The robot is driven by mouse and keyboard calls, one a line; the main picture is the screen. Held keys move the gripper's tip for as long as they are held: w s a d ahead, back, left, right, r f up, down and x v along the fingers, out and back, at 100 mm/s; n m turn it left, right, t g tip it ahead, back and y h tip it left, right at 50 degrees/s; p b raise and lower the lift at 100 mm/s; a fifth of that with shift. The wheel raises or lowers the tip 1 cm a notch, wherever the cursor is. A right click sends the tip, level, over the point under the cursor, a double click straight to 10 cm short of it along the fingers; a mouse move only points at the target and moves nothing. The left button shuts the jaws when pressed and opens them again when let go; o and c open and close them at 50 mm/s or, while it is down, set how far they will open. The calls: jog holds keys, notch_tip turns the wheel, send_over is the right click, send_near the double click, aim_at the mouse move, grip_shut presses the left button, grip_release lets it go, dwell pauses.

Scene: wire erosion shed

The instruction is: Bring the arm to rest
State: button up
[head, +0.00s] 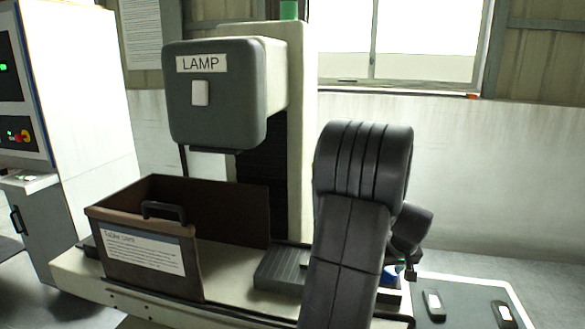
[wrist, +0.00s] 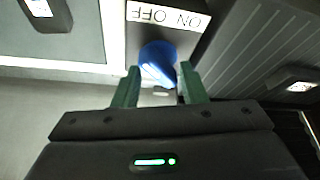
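My arm rises in the middle of the head view, bends over at the top and comes down on its far right side. My gripper (head: 411,272) is low there, beside a blue knob (head: 389,274), and is mostly hidden by my arm. In the wrist view my gripper's two green fingers (wrist: 160,80) stand apart. The blue knob (wrist: 157,62) shows between and beyond their tips, by an upside-down ON/OFF label (wrist: 168,15). Nothing appears held; whether a finger touches the knob is unclear.
A machine head marked LAMP (head: 215,105) stands at the back left. A brown open-topped bin (head: 235,205) sits on the pale machine bed below it. A grey panel with dark handle-like pieces (head: 465,300) lies at the right. The space above that panel is clear.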

jog(key=shift+r+m+h+p, duration=0.15)
jog(key=shift+m+h+p, duration=0.35)
jog(key=shift+m, duration=0.4)
jog(key=shift+s+r, duration=0.1)
jog(key=shift+r, duration=0.25)
jog(key=b+v, duration=0.1)
jog(key=v, duration=1.1)
